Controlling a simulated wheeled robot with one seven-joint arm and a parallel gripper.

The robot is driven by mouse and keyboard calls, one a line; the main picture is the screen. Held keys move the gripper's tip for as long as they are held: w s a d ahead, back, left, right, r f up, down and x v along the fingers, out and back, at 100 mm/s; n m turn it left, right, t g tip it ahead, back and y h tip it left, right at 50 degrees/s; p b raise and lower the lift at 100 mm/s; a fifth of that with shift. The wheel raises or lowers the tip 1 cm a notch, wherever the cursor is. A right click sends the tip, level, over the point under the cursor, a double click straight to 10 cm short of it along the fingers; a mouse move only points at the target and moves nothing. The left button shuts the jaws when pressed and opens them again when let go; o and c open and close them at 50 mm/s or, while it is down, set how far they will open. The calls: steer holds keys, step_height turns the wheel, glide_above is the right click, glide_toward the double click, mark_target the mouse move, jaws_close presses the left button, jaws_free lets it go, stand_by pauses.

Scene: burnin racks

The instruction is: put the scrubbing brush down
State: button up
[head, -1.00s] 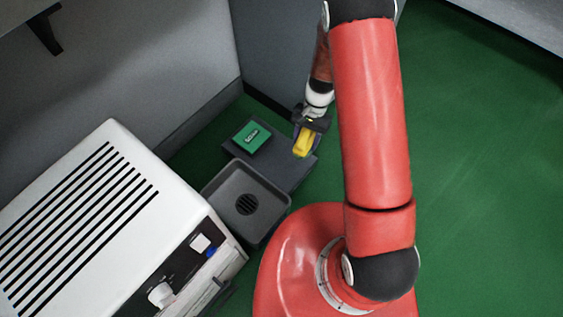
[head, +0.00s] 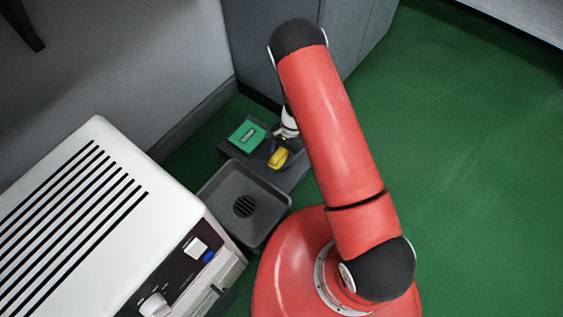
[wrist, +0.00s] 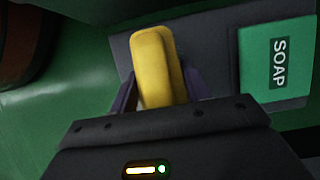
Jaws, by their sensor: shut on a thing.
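The scrubbing brush (head: 278,158) shows as a yellow block in the head view, and its yellow body (wrist: 153,68) also fills the middle of the wrist view. My gripper (head: 285,141) is shut on it, with a dark finger on each side in the wrist view (wrist: 160,92). The brush is over the dark grey mat (head: 292,175), to the right of the green soap box (head: 246,136). I cannot tell whether its underside touches the mat. Its bristles are hidden.
A dark grey basin (head: 222,203) with a slotted drain stands in front of the mat. A white slotted machine (head: 90,215) stands at the left. A grey cabinet (head: 255,50) rises behind. Green floor (head: 470,170) is clear at the right.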

mark_target(281, 161)
steer(key=shift+f+b, duration=0.3)
steer(key=shift+f, duration=2.05)
steer(key=shift+f, duration=0.2)
steer(key=o, duration=1)
steer(key=shift+o, duration=0.2)
steer(key=shift+r, duration=0.1)
